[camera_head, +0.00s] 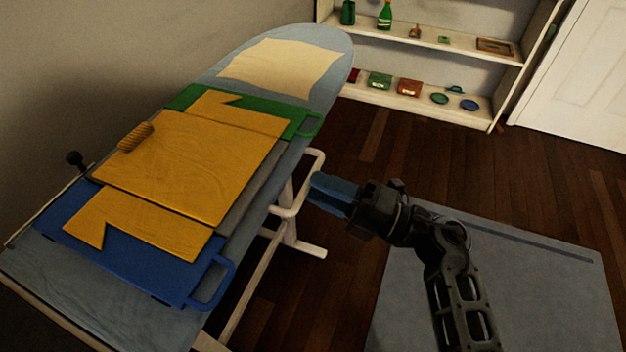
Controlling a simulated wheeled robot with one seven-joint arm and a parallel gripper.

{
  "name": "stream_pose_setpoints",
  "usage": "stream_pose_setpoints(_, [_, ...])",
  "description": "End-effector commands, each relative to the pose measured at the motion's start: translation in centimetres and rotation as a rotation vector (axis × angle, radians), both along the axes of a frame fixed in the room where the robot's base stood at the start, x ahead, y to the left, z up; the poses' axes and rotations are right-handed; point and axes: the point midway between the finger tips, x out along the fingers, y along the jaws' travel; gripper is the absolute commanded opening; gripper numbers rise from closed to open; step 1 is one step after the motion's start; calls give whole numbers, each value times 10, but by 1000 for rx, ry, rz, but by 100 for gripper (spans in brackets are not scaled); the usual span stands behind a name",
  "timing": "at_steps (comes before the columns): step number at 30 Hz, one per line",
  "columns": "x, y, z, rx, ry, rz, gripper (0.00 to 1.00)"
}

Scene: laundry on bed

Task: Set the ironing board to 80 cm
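The ironing board (327,48) stands on the left with a blue-grey cover and a white frame. A white looped bar (318,158) sticks out from under its right side, above the white legs (290,235). A black knob (73,158) shows at the board's left edge. No height marking is readable. My gripper (316,190) has blue fingers and points left at the looped bar. Its tips appear close to the bar; I cannot tell whether they touch. The fingers look close together, but any gap between them is unclear.
A white shelf (420,105) with small items stands behind. A grey mat (530,300) covers the right floor.

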Motion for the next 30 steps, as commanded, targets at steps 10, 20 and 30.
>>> stream_pose_setpoints(10, [9,23,5,1,-1,-2,35])
stream_pose_setpoints(20, [9,23,5,1,-1,-3,22])
stream_pose_setpoints(30, [9,22,6,2,-1,-3,0])
